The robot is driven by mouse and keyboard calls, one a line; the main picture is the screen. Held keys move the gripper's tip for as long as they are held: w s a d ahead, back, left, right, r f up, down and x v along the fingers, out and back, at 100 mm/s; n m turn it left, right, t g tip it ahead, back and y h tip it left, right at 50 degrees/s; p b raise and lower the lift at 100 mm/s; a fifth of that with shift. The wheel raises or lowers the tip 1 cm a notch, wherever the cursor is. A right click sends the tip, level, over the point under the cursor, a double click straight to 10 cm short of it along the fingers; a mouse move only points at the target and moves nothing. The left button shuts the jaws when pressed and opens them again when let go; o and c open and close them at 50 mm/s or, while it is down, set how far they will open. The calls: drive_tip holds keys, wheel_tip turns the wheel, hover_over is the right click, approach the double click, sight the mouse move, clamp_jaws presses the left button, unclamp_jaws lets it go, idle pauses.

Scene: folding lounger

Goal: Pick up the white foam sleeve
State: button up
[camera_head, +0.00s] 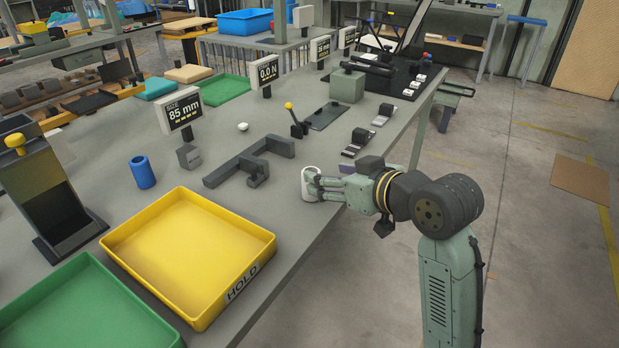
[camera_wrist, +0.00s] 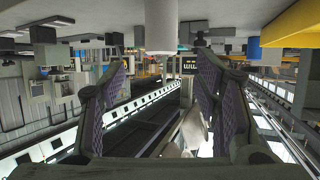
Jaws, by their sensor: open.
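The white foam sleeve (camera_head: 307,187) is a short upright cylinder on the grey workbench, near its right edge. In the wrist view the sleeve (camera_wrist: 174,24) hangs from the top of the picture, as that view is upside down. My gripper (camera_head: 319,187) reaches in from the right, low over the bench, with its fingertips at the sleeve's right side. In the wrist view my gripper's (camera_wrist: 164,65) two purple-padded fingers are apart, with the sleeve in line with the gap. I cannot tell whether the fingertips overlap the sleeve. Nothing is gripped.
A dark angled bracket (camera_head: 250,162) lies just left of the sleeve. A yellow tray (camera_head: 186,318) marked HOLD stands in front, beside a green tray (camera_head: 75,262). A blue cylinder (camera_head: 142,172) and an "85 mm" sign (camera_head: 181,110) stand farther left.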

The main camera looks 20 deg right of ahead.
drive_tip(key=p+x, duration=0.2)
drive_tip(key=x, duration=0.4)
drive_tip(key=shift+a, duration=0.15)
drive_tip(key=shift+w+a+f, duration=0.1)
drive_tip(key=shift+w+f, duration=0.15)
drive_tip(key=shift+w, duration=0.25)
drive_tip(key=shift+c, duration=0.4)
drive_tip(key=c, duration=1)
